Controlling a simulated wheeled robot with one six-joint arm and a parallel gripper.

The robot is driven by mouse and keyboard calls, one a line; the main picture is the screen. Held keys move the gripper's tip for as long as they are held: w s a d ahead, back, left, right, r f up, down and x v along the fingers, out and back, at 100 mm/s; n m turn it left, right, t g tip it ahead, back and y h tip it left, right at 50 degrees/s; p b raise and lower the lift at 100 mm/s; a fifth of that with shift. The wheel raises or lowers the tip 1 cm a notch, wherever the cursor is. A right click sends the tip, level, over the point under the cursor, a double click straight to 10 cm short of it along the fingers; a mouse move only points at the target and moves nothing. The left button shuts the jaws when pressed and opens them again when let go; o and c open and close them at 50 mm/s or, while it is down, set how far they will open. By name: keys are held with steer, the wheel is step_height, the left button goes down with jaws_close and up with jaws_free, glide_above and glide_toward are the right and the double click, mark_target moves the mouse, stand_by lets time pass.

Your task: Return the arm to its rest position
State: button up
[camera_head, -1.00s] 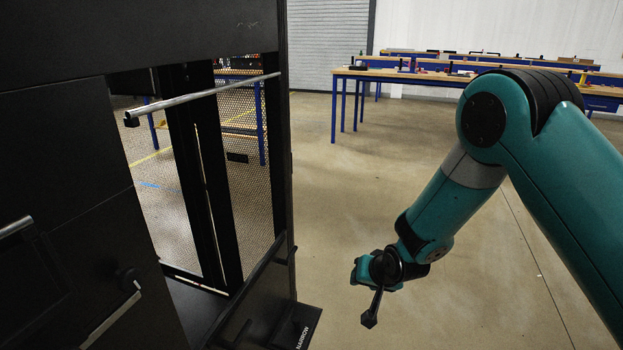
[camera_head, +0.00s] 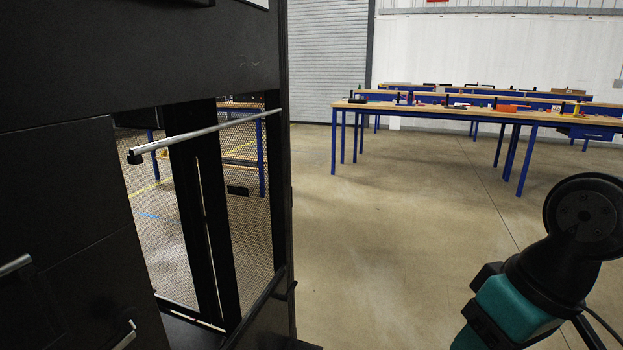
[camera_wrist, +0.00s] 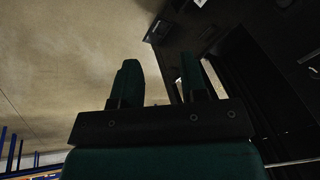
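My arm (camera_head: 515,305) shows at the lower right of the head view, with its black round joint raised beside the teal part. I cannot make out the fingertips there. In the wrist view my gripper (camera_wrist: 161,80) has its two teal fingers standing apart, with nothing between them. The black rack (camera_head: 140,75) stands at the left of the head view, clear of my arm. A dark structure, probably the rack, fills the right of the wrist view (camera_wrist: 268,85).
A silver rail (camera_head: 200,135) runs along the rack's open bay, with mesh (camera_head: 255,215) behind it. Bare floor (camera_head: 390,230) lies between rack and arm. Long workbenches with blue legs (camera_head: 440,110) stand at the back, carrying small items.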

steer(key=s+a+r+n+g+y+p, duration=0.1)
steer(key=s+a+r+n, duration=0.2)
steer(key=s+a+r, duration=0.15)
step_height(320, 180, up, 15)
steer(key=p, duration=1.6)
steer(key=shift+s+d, duration=0.15)
steer(key=shift+d, duration=0.25)
